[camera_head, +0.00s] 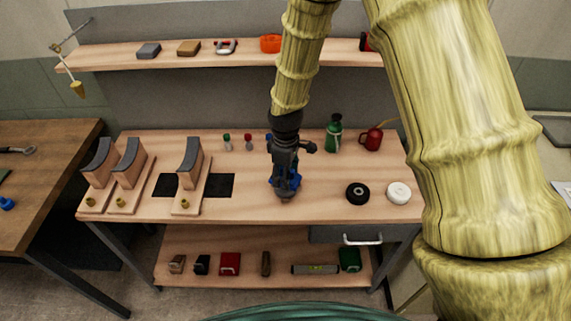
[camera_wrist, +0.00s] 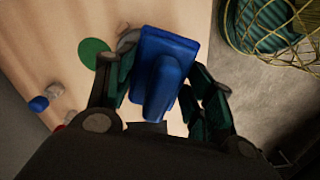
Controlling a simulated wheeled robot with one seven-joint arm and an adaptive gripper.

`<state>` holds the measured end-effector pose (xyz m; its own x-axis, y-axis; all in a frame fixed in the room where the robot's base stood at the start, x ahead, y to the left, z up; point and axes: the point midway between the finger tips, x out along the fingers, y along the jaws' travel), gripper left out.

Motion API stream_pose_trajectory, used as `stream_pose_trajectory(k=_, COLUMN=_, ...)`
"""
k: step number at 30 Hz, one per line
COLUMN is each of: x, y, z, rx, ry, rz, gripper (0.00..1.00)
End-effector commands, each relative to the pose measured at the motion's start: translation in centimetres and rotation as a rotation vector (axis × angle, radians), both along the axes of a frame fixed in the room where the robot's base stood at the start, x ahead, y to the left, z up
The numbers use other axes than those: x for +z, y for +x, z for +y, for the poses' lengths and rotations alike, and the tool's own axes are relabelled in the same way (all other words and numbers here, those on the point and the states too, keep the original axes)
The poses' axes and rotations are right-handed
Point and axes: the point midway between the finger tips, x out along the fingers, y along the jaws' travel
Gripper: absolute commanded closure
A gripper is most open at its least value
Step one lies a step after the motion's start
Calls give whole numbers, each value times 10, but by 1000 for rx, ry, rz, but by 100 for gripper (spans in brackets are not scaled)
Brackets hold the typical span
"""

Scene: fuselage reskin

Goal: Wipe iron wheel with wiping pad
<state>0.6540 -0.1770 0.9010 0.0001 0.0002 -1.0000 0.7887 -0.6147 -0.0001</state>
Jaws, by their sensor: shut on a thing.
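My gripper (camera_head: 284,184) is over the middle of the workbench, pointing down. It is shut on a blue pad with a raised handle, the wiping pad (camera_wrist: 178,52), which fills the space between the fingers in the wrist view. Only small bits of blue show in the head view. A grey rounded edge (camera_wrist: 127,40) shows beside the pad in the wrist view; I cannot tell whether it is the iron wheel. A black wheel (camera_head: 357,193) and a white wheel (camera_head: 398,193) lie on the bench to the right of my gripper. Whatever lies under the pad is hidden.
Three curved-top wooden stands (camera_head: 190,165) are on the bench's left side. Several small capped bottles (camera_head: 248,142), a green bottle (camera_head: 335,135) and a red can (camera_head: 372,139) stand at the back. Shelves above and below (camera_head: 210,271) hold small items. Bare bench (camera_head: 325,203) shows right of my gripper.

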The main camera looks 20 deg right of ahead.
Motion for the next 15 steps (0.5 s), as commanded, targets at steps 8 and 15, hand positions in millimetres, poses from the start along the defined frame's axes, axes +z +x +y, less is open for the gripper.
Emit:
stream_pose_trajectory(k=8, x=24, y=0, z=0, rx=0, ry=0, rz=0, gripper=73)
stream_pose_trajectory(k=15, x=24, y=0, z=0, rx=0, ry=0, rz=0, gripper=73)
